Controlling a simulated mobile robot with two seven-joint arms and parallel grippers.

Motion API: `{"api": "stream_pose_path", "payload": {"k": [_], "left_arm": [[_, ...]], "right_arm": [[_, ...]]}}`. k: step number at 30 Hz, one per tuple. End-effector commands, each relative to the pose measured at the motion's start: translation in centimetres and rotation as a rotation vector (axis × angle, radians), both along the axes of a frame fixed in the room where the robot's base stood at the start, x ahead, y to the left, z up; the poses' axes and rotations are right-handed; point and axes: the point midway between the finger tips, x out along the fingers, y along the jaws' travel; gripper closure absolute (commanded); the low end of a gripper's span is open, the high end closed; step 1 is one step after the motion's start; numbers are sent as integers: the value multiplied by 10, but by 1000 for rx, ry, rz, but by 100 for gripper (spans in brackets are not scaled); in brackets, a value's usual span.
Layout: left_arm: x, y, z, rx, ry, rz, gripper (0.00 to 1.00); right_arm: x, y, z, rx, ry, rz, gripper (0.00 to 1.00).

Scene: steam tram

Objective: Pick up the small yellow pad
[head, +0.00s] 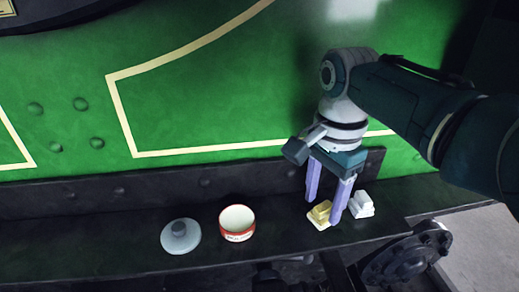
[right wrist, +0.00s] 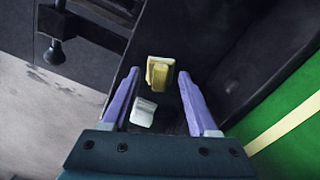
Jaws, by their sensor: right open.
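The small yellow pad (head: 319,214) lies on the dark running board, with a raised block on its flat base. In the right wrist view the yellow pad (right wrist: 160,74) shows in the gap between the fingertips. My right gripper (head: 325,210) is open, its purple fingers pointing down at the pad, one finger on each side in the picture. I cannot tell whether they touch it. The right gripper (right wrist: 158,75) holds nothing. My left gripper is not in view.
A white pad (head: 361,205) lies just right of the yellow one. A red-and-white tin (head: 237,223) stands open to the left, with a round grey lid (head: 181,236) beyond it. The green tram side (head: 200,100) rises behind the board.

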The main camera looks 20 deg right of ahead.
Motion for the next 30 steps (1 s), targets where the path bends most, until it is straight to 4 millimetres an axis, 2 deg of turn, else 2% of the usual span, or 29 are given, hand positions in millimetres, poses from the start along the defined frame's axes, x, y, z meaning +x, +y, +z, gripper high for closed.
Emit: {"api": "stream_pose_path", "payload": {"k": [2, 9, 24, 25, 30], "left_arm": [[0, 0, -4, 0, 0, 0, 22], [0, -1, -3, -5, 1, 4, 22], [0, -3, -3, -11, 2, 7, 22], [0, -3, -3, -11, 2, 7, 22], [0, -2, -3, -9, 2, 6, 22]], "right_arm": [[0, 0, -7, 0, 0, 0, 40], [0, 0, -7, -1, -2, 1, 41], [0, 0, -7, 0, -1, 1, 97], [0, 0, -7, 0, -1, 1, 100], [0, 0, -7, 0, -1, 1, 100]]}}
